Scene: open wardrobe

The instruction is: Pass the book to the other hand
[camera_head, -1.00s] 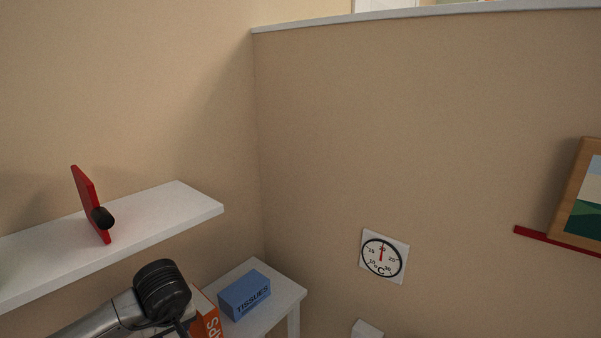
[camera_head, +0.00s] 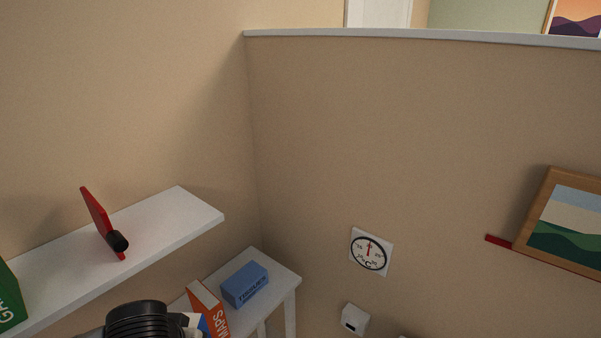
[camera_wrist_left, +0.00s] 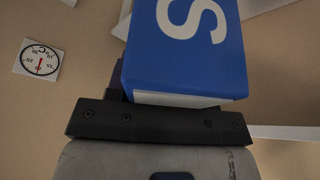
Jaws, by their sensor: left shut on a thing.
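A blue book (camera_wrist_left: 185,60) with a large white letter S fills the top middle of the left wrist view. Its pale page edge faces the gripper. My left gripper (camera_wrist_left: 155,121) is shut on this book, its dark jaw lying across the book's near end. In the head view my left arm's black wrist (camera_head: 138,318) is at the bottom edge, and its fingertips are hidden or out of frame. A small blue and white patch shows just right of it; I cannot tell if it is the held book. My right gripper is in neither view.
An orange MAPS box or book (camera_head: 209,309) and a blue tissue box (camera_head: 244,284) stand on a white table (camera_head: 284,281). A dial thermometer (camera_head: 370,252) hangs on the wall.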

